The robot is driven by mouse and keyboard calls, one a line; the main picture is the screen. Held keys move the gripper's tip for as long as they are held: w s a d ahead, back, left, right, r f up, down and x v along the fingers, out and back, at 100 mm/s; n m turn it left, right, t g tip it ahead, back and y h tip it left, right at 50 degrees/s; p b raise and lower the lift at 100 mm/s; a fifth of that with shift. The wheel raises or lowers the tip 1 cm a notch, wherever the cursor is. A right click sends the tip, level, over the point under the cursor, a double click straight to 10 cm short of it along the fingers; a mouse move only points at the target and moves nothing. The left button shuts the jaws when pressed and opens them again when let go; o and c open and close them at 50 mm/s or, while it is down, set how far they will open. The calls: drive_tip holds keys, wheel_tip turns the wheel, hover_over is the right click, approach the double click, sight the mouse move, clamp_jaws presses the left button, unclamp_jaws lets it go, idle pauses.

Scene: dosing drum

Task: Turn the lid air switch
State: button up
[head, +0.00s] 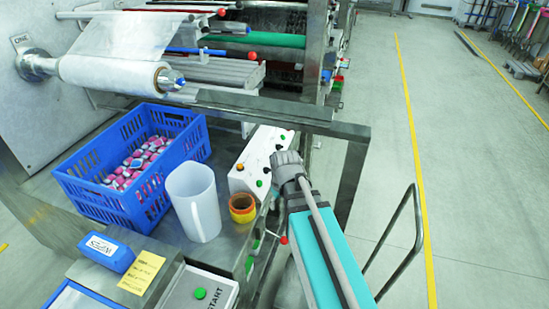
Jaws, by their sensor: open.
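My gripper (286,163) is at the end of my arm, close to the right end of this box. It is open, but its fingers are small and hard to make out, and I cannot tell whether it touches the box. My arm hides part of the machine's side below it. A red-tipped lever (284,240) sticks out left of my arm.
A blue crate (105,200) of pink and white pieces, a white jug (196,205) and tape rolls (242,208) stand on the bench. A grey panel with a green START button (199,293) is in front. A metal post and handrail (417,225) stand right; open floor lies beyond.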

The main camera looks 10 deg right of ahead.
drive_tip(key=w+d+n+t+y+b, duration=0.1)
drive_tip(key=w+d+n, duration=0.3)
drive_tip(key=w, duration=0.9)
drive_tip(key=w+d+n+t+y, duration=0.2)
drive_tip(key=w+d+n+t, duration=0.1)
drive_tip(key=w+n, duration=0.6)
drive_tip(key=w, duration=0.4)
drive_tip(key=shift+d+r+n+t+b, duration=0.3)
drive_tip(key=shift+d+r+n+b, duration=0.05)
drive_tip(key=shift+n+b, duration=0.05)
drive_tip(key=shift+w+f, duration=0.1)
drive_tip(key=shift+b+x, duration=3.15)
drive_tip(key=shift+x, duration=0.55)
drive_tip(key=shift+c, duration=0.3)
